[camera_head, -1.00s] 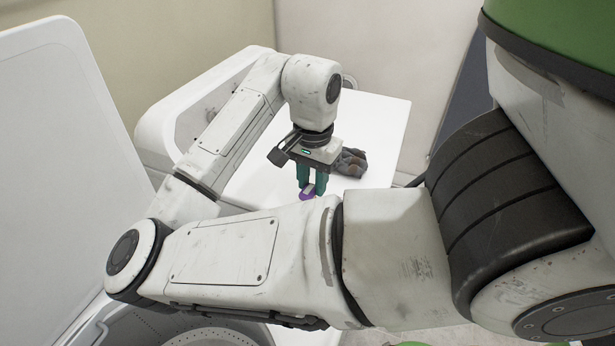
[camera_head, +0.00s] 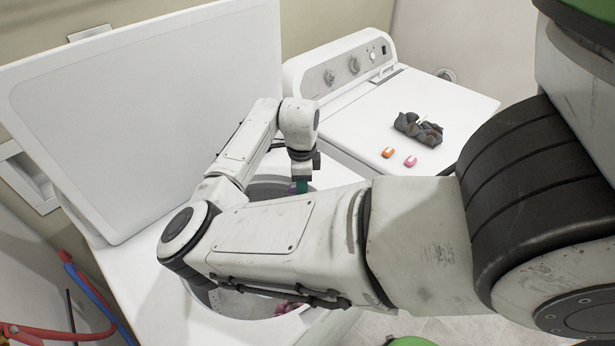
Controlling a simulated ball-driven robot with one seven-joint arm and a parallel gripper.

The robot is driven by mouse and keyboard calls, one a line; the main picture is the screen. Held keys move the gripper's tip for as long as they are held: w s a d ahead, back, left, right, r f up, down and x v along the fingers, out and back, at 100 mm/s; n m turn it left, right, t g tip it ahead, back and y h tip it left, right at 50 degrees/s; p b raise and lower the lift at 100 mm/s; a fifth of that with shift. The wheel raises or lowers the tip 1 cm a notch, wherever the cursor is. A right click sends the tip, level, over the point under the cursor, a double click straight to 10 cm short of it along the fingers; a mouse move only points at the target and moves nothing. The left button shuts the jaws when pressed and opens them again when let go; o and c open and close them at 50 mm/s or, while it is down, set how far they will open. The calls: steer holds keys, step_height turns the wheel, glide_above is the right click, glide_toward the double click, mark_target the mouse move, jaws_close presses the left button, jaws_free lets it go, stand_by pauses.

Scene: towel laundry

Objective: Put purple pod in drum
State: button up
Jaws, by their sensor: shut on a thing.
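The gripper points down over the far part of the drum (camera_head: 238,304) of the open washer. I cannot tell how far above or inside the drum the pod is. My own arm hides most of the drum's middle. A pinkish cloth (camera_head: 289,306) shows at the near right of the drum.
The raised white lid (camera_head: 150,110) stands behind the drum. A second white machine (camera_head: 455,100) with knobs is at the right; on its top lie a dark grey towel (camera_head: 418,128), an orange pod (camera_head: 388,152) and a pink pod (camera_head: 411,161). Red and blue hoses (camera_head: 85,290) are at lower left.

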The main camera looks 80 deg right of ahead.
step_height(320, 180, down, 29)
steer(key=b, duration=1.6)
steer(key=o, duration=1.1)
step_height(320, 180, up, 12)
steer(key=p, duration=0.9)
steer(key=shift+p, duration=0.3)
